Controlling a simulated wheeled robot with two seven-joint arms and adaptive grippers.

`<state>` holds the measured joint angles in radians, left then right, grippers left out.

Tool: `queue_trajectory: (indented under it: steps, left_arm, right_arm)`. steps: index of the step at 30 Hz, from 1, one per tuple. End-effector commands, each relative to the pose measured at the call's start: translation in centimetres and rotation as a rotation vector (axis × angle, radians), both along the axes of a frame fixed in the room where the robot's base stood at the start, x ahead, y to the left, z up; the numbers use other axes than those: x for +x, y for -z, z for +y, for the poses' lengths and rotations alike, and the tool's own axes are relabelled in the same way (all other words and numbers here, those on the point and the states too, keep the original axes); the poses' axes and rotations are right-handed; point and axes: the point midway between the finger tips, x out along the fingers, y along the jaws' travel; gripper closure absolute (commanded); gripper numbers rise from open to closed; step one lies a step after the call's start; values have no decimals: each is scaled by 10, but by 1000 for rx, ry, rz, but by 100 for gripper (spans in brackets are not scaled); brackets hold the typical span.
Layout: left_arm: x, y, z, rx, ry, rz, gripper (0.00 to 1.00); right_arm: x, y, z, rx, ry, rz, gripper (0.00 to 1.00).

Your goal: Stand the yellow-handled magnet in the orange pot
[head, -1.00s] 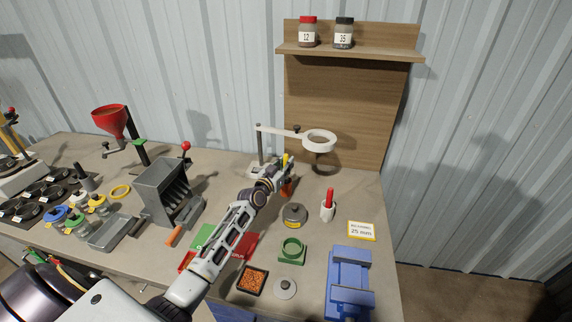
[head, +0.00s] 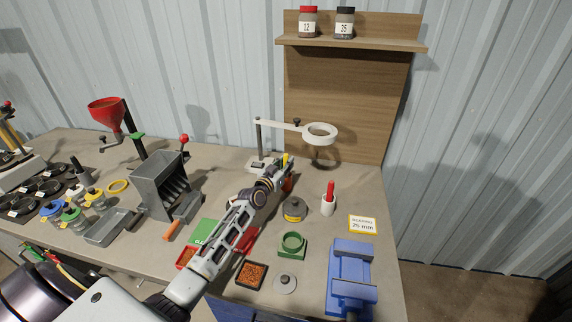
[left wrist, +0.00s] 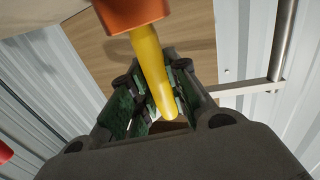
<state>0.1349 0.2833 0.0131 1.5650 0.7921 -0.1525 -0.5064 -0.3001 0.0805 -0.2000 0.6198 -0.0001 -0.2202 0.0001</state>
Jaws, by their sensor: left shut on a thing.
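The yellow-handled magnet (head: 285,159) stands up at the far middle of the bench, its yellow tip above my left gripper (head: 284,170). In the left wrist view the yellow handle (left wrist: 150,58) runs between the fingers of my left gripper (left wrist: 152,95), which is shut on it. My right gripper is not in view.
A white ring stand (head: 259,140) is close behind the gripper.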

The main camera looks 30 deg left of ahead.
Motion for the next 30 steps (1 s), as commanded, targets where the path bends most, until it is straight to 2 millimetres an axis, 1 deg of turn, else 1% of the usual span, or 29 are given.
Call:
queue_trajectory:
  steps: [2,3,8,22,30]
  left_arm:
    - [0,-1,0,0,0,-1,100]
    - [0,-1,0,0,0,-1,79]
    - [0,-1,0,0,0,-1,58]
    - [-2,1,0,-1,0,1,58]
    - [-16,1,1,-2,0,1,58]
  right_arm:
    - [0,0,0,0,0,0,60]
    - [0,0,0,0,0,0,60]
    - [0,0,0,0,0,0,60]
    - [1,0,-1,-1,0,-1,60]
    - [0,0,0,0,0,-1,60]
